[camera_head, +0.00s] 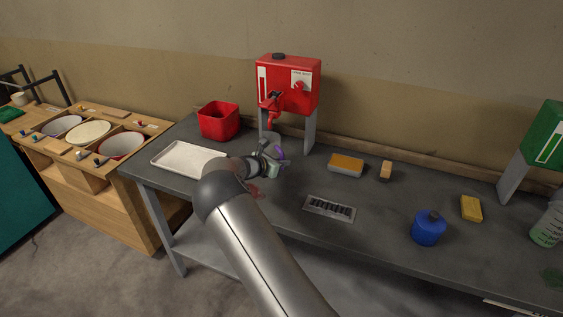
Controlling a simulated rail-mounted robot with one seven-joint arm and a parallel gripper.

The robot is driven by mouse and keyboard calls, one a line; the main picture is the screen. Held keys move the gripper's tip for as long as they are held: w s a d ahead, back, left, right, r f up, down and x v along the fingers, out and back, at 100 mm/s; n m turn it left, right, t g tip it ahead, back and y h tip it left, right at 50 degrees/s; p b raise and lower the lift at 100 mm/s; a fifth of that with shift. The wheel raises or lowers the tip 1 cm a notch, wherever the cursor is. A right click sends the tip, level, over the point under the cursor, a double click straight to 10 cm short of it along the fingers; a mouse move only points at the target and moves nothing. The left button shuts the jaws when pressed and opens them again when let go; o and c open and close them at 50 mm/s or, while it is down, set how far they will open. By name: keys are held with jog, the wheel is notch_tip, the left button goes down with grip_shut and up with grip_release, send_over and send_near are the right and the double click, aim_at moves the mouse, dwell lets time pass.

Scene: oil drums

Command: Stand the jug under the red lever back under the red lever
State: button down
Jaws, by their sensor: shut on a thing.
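The red drum (289,84) stands on grey legs at the back of the bench, with its red lever and tap (270,106) on its front left. My gripper (268,161) is just in front of and below the tap, low over the bench. It is shut on what looks like the jug (274,172), a small pale piece of which shows at the jaws. My wrist and arm hide most of it, so I cannot tell its tilt or whether it touches the bench.
A red bin (219,120) and a white tray (187,159) are to the left. A yellow-topped sponge block (346,164), a small brush (386,170), a drain grate (329,208), a blue container (429,228) and a yellow sponge (471,208) are to the right. A green-filled jug (547,228) stands at the far right.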

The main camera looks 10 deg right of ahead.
jog(key=shift+f, duration=0.15)
jog(key=c, duration=1.3)
grip_release()
jog(key=shift+a, duration=0.1)
jog(key=b+v, duration=0.3)
jog(key=v, duration=1.4)
jog(key=s+d+r+m+g+y, duration=0.1)
jog(key=s+d+m+g+y, duration=0.2)
jog(key=s+d+m, duration=0.45)
jog(key=s+d+r+m+g+y, duration=0.1)
jog(key=s+d+m+g+y, duration=0.2)
jog(key=s, duration=0.7)
jog(key=s+m+y, duration=0.2)
jog(key=s+m, duration=0.2)
jog(key=s, duration=0.4)
jog(key=s+a+m+y, duration=0.1)
jog(key=s+m, duration=0.4)
jog(key=s, duration=0.4)
jog(key=s+a+r+m+y, duration=0.1)
jog(key=s+m, duration=0.3)
jog(key=s, duration=0.4)
jog(key=shift+s+a+m+g+y, duration=0.1)
jog(key=shift+s+m+g+y, duration=0.25)
jog(key=shift+y, duration=0.45)
